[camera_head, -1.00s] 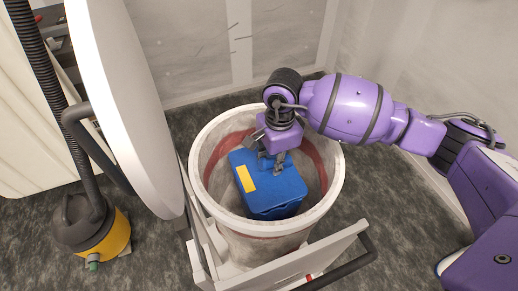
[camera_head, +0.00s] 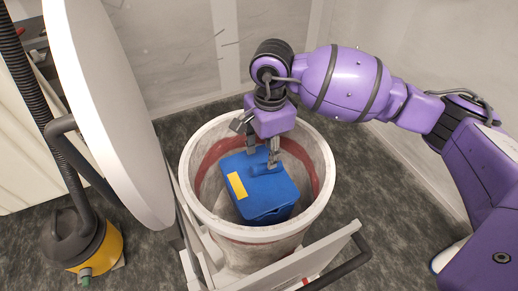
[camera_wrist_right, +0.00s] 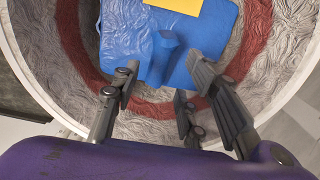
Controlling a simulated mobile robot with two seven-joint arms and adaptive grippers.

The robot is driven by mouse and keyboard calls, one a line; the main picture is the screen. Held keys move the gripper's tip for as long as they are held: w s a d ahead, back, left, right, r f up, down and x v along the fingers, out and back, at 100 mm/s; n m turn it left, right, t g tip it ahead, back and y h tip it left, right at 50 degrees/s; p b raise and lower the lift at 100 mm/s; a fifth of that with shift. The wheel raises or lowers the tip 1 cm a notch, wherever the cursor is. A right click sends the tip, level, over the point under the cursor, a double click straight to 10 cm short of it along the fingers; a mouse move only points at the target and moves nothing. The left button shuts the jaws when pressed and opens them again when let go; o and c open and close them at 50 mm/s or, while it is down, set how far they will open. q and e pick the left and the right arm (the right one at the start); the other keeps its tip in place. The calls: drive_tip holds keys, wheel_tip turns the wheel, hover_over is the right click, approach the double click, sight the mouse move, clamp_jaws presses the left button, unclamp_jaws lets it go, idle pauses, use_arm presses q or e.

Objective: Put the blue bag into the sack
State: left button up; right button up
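The blue bag (camera_head: 262,197), with a yellow label, lies tilted inside the round whitish sack (camera_head: 305,215), which has a red band inside its wall. The bag's top is below the sack's rim. My right gripper (camera_head: 261,152) is above the bag, inside the mouth of the sack, pointing down. In the right wrist view, its fingers (camera_wrist_right: 163,80) are spread apart, with the bag's raised blue handle (camera_wrist_right: 160,58) beyond and between them; they do not appear closed on it. The bag's underside is hidden. My left gripper is not in view.
A large white round lid (camera_head: 110,100) stands upright left of the sack. A white frame with a dark handle (camera_head: 340,262) is in front. A black and yellow vacuum (camera_head: 85,240) with a hose stands at left. Grey walls close off the back and right.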

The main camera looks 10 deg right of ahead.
wheel_tip(320, 180, up, 5)
drive_tip(key=shift+r, duration=0.1)
idle(0.7)
